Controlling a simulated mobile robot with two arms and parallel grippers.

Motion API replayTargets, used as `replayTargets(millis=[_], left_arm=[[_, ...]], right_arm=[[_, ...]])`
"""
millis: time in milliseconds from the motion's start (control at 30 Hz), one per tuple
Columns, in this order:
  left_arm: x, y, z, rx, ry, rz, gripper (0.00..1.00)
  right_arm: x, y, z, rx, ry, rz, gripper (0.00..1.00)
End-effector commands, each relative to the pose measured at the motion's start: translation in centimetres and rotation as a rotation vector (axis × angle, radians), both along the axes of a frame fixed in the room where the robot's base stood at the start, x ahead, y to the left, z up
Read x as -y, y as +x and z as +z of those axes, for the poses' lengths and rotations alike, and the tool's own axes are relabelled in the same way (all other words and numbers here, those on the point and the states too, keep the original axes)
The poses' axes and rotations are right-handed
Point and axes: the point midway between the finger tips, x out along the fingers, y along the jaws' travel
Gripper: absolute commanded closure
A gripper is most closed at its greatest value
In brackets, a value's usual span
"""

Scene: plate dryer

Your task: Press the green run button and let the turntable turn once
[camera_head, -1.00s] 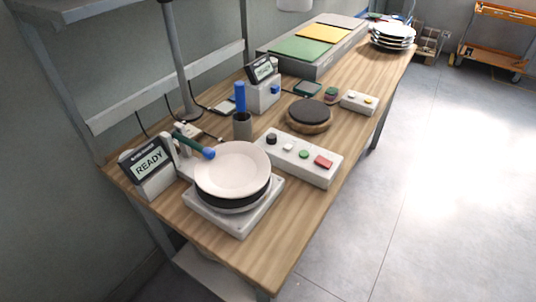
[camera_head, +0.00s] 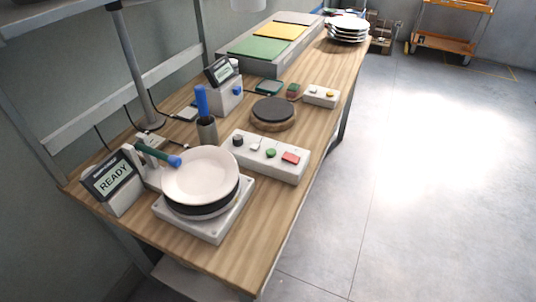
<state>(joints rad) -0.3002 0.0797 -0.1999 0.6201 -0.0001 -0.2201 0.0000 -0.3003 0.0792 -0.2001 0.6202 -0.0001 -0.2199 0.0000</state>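The green run button (camera_head: 271,153) sits on a white control box (camera_head: 264,163) on the wooden table, between a white switch (camera_head: 256,146) and a red button (camera_head: 290,158). A black knob (camera_head: 238,140) is at the box's left end. The turntable (camera_head: 216,215) is a dark disc on a white square base, mostly covered by a white plate (camera_head: 199,174). A green-handled tool with a blue tip (camera_head: 172,160) reaches over the plate's edge from a stand. The display (camera_head: 111,178) beside it reads READY. Neither of my grippers is in view.
A blue-handled item stands in a grey cup (camera_head: 207,131). Behind are a second display unit (camera_head: 226,97), a round dark pad (camera_head: 273,112), a small two-button box (camera_head: 321,96) and stacked plates (camera_head: 348,29). The table's front right edge is clear.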

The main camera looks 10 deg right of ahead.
Motion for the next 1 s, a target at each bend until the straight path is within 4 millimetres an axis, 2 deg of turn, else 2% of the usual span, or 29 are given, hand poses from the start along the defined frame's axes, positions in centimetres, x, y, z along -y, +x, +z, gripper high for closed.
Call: replayTargets(millis=[467, 600, 633, 1000], left_arm=[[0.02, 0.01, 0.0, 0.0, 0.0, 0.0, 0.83], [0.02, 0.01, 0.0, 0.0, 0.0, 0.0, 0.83], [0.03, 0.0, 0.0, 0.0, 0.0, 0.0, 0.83], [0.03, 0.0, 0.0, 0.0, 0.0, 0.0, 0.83]], right_arm=[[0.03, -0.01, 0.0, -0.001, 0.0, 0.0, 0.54], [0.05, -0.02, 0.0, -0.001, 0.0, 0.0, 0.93], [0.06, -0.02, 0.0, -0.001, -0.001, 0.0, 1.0], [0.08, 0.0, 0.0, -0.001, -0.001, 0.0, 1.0]])
